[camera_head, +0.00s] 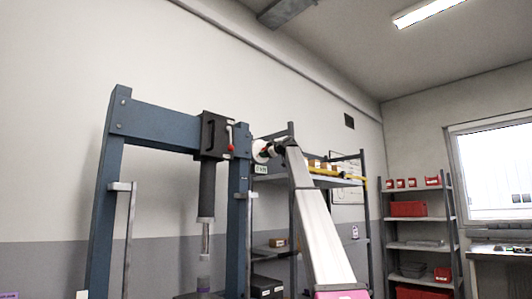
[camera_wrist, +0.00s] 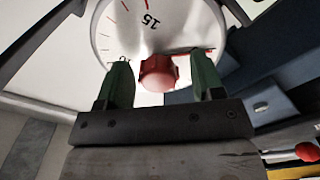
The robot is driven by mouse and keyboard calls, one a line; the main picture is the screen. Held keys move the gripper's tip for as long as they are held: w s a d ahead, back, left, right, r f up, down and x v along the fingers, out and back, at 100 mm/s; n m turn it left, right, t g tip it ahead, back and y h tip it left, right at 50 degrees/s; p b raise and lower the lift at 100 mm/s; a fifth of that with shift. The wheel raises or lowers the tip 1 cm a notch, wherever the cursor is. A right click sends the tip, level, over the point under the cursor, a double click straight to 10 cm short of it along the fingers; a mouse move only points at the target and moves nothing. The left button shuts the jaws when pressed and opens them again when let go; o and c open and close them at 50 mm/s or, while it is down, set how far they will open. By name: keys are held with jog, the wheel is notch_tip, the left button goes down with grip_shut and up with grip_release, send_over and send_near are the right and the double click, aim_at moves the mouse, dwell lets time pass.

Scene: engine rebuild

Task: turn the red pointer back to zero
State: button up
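The gauge (camera_wrist: 112,35) has a white round face with dark numbers and some red marks; a 15 shows tilted near its top in the wrist view. A red knob (camera_wrist: 158,73) stands out from the face, and a thin red pointer (camera_wrist: 192,52) lies across the dial to its right. My gripper (camera_wrist: 162,80) has its two green fingers either side of the knob, with small gaps that make it look open. The finger and knob cover the lower dial, so the zero mark cannot be made out. In the head view the gauge (camera_head: 261,151) is edge-on beside the press, at my gripper (camera_head: 271,151).
The blue press frame (camera_head: 160,118) stands left of the gauge, with a dark box (camera_head: 213,135) and a red-knobbed lever (camera_head: 230,138) on its crossbeam. A shelf (camera_head: 350,182) with boxes is behind my arm. Another rack (camera_head: 424,222) holds red bins at right.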

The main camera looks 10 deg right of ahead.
jog(key=shift+s+d, duration=0.1)
jog(key=v, duration=1)
jog(key=shift+s+d, duration=0.15)
jog(key=shift+s, duration=0.1)
